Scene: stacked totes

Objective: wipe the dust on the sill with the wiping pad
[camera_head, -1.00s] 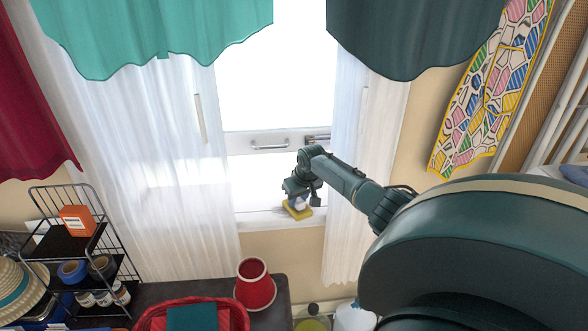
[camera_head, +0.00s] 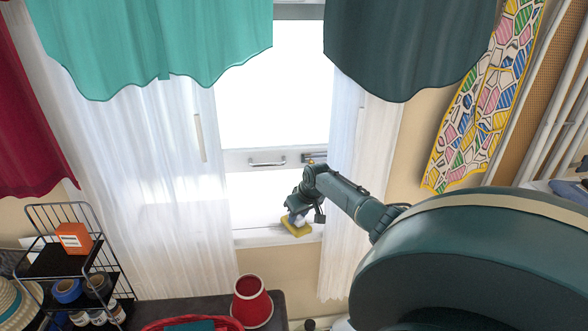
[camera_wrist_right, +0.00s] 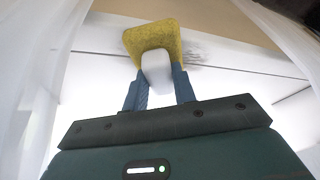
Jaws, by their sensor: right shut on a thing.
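The wiping pad is yellow with a pale grip block; it shows in the head view (camera_head: 297,228) and in the right wrist view (camera_wrist_right: 152,37). My right gripper (camera_wrist_right: 158,88) is shut on the pale block, with one blue finger on each side. In the head view the right gripper (camera_head: 298,213) is at the window, over the white sill (camera_head: 258,237). The pad is at the sill's front part; whether it touches is hard to tell. A grey smudge of dust (camera_wrist_right: 196,54) shows beside the pad in the right wrist view. My left gripper is out of view.
Sheer white curtains hang left (camera_head: 165,190) and right (camera_head: 345,200) of the sill, the right one close to my arm. A red lampshade-like thing (camera_head: 252,303) stands below. A wire rack (camera_head: 75,265) is at the lower left.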

